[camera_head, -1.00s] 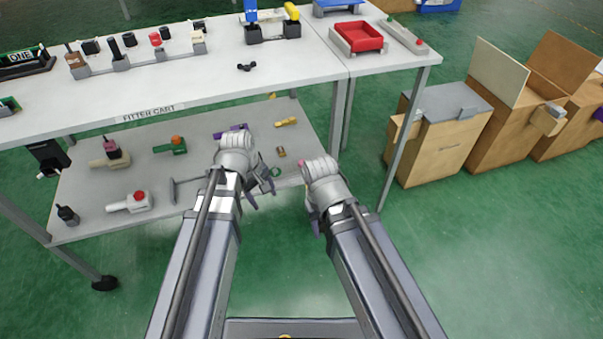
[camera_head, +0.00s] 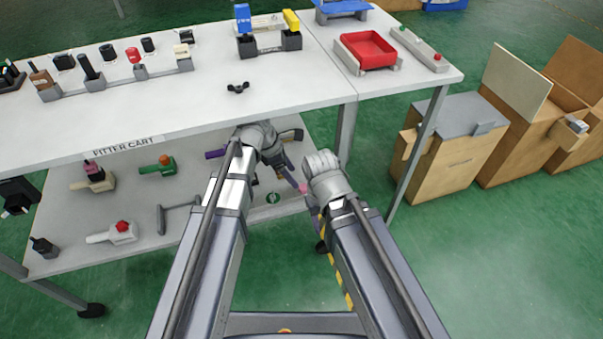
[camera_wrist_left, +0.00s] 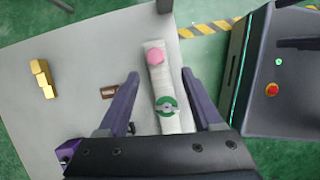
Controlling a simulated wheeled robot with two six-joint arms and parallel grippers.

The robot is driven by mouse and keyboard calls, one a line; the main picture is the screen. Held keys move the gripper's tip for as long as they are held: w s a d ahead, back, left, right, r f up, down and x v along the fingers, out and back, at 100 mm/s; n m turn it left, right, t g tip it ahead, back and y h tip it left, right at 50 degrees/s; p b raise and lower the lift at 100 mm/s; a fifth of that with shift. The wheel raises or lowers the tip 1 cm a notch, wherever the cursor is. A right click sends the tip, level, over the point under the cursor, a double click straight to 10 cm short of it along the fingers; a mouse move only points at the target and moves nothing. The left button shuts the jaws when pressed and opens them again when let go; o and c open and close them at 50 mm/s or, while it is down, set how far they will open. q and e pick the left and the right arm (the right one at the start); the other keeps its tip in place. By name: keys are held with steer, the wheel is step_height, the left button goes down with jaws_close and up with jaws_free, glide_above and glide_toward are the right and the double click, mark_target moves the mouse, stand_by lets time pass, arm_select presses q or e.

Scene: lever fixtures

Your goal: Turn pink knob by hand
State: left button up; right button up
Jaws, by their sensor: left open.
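The pink knob (camera_wrist_left: 155,57) is six-sided and sits near the far end of a pale bar (camera_wrist_left: 157,83) in the left wrist view. A green ring-shaped part (camera_wrist_left: 166,106) sits on the same bar, nearer the gripper. My left gripper (camera_wrist_left: 160,73) is open, its purple fingers on either side of the bar. I cannot tell whether they touch it. In the head view the pink knob (camera_head: 303,187) shows small at the lower shelf's right end, by my left gripper (camera_head: 286,178). My right gripper (camera_head: 316,214) is mostly hidden behind its own wrist.
The lower shelf (camera_head: 120,205) holds several other fixtures, including a red-knobbed one (camera_head: 122,228) and a green one (camera_head: 160,167). The upper tabletop (camera_head: 190,105) overhangs it. A yellow part (camera_wrist_left: 42,78) and a brown part (camera_wrist_left: 110,91) lie left of the bar.

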mark_target(303, 186)
arm_select(q)
steer(key=b+x, duration=0.7)
steer(key=x, duration=0.1)
steer(key=shift+w+r, duration=0.1)
steer(key=shift+w, duration=0.25)
arm_select(e)
step_height(303, 186, down, 7)
steer(key=shift+w, duration=0.35)
steer(key=shift+a, duration=0.1)
arm_select(q)
jaws_close()
